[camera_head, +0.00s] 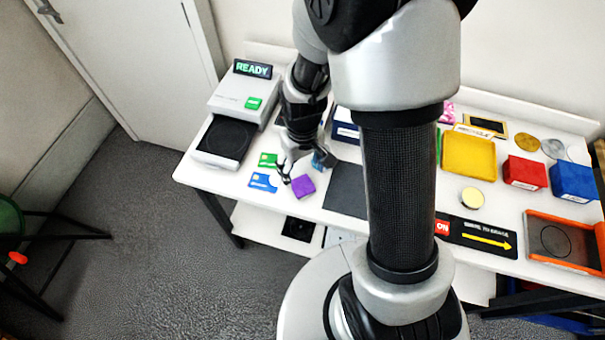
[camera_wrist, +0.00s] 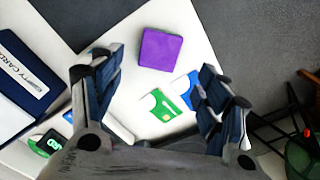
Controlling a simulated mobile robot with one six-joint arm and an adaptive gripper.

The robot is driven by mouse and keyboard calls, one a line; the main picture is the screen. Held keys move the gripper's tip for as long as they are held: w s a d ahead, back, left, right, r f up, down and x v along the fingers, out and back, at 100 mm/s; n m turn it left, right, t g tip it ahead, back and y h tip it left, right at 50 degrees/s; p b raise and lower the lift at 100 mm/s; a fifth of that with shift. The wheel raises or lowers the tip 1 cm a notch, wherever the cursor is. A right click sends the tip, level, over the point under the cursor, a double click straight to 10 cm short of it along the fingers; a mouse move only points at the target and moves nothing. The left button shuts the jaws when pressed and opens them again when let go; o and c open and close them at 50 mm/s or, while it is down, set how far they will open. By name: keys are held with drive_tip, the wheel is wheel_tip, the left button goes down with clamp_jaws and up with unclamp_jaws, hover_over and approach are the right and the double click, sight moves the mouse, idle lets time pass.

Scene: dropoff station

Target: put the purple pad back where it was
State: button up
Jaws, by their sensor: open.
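The purple pad (camera_head: 303,186) lies flat on the white table near its front edge, beside the green and blue cards. In the wrist view the purple pad (camera_wrist: 160,49) lies beyond the fingertips, between their lines and a little left of centre. My gripper (camera_head: 300,168) is above the table just behind the pad. In the wrist view my gripper (camera_wrist: 162,75) has its two fingers spread wide with nothing between the tips. The pad is apart from the fingers.
A green card (camera_wrist: 163,108) and a blue card (camera_head: 262,183) lie close to the pad. A dark mat (camera_head: 346,190) lies to its right. A device with a READY sign (camera_head: 252,69) stands at the left. A yellow tray (camera_head: 467,156) and red box (camera_head: 524,172) stand further right.

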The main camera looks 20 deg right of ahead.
drive_tip(key=s+r+t, duration=0.2)
drive_tip(key=s+r, duration=0.2)
drive_tip(key=r, duration=1.3)
drive_tip(key=s+r+m+t, duration=0.1)
drive_tip(key=s+r+t, duration=0.1)
drive_tip(key=s+r, duration=0.7)
drive_tip(key=shift+s+m+t, duration=0.3)
drive_tip(key=shift+s+m, duration=0.1)
drive_tip(key=shift+s, duration=0.6)
drive_tip(key=shift+f+b, duration=0.85)
drive_tip(key=shift+f, duration=0.3)
